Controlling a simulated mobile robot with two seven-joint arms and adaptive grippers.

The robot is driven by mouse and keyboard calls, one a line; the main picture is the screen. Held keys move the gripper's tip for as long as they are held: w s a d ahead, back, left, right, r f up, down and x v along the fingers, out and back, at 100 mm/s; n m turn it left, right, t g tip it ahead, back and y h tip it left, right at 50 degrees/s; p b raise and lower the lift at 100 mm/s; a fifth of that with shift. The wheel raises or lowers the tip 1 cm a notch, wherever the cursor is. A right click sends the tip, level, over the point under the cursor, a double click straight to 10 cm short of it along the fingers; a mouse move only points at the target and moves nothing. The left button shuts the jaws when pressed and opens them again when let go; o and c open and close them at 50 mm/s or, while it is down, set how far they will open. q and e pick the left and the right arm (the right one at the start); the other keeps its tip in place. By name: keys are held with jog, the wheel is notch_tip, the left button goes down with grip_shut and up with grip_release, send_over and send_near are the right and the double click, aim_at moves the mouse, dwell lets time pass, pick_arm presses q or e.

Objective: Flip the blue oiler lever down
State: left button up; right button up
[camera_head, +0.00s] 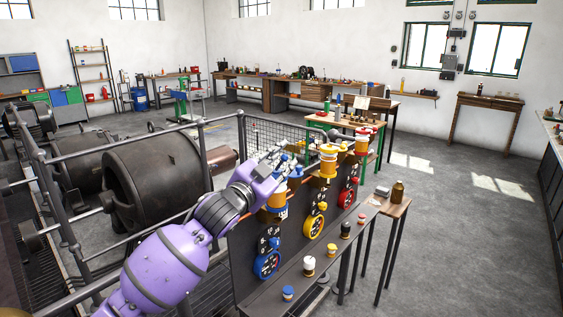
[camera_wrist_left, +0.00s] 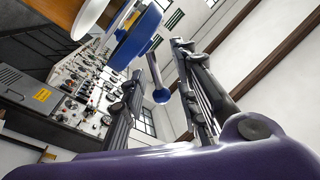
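The blue oiler (camera_head: 277,203) is an amber cup on the near end of the dark panel, partly hidden behind my left gripper (camera_head: 287,158). In the left wrist view its blue cap (camera_wrist_left: 138,35) is close by at the upper left. The lever, a thin rod ending in a blue ball (camera_wrist_left: 161,95), shows between the two fingers of my left gripper (camera_wrist_left: 159,60). The fingers are apart, and I see no contact with the ball. My right gripper is in neither view.
A yellow oiler (camera_head: 328,161) and a red oiler (camera_head: 362,141) stand farther along the panel (camera_head: 287,240), with blue, yellow and red handwheels below. Railings and large dark dynamos (camera_head: 158,178) are at left. Open floor (camera_head: 450,240) lies at right.

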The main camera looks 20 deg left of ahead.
pick_arm(q)
jog(key=v, duration=1.2)
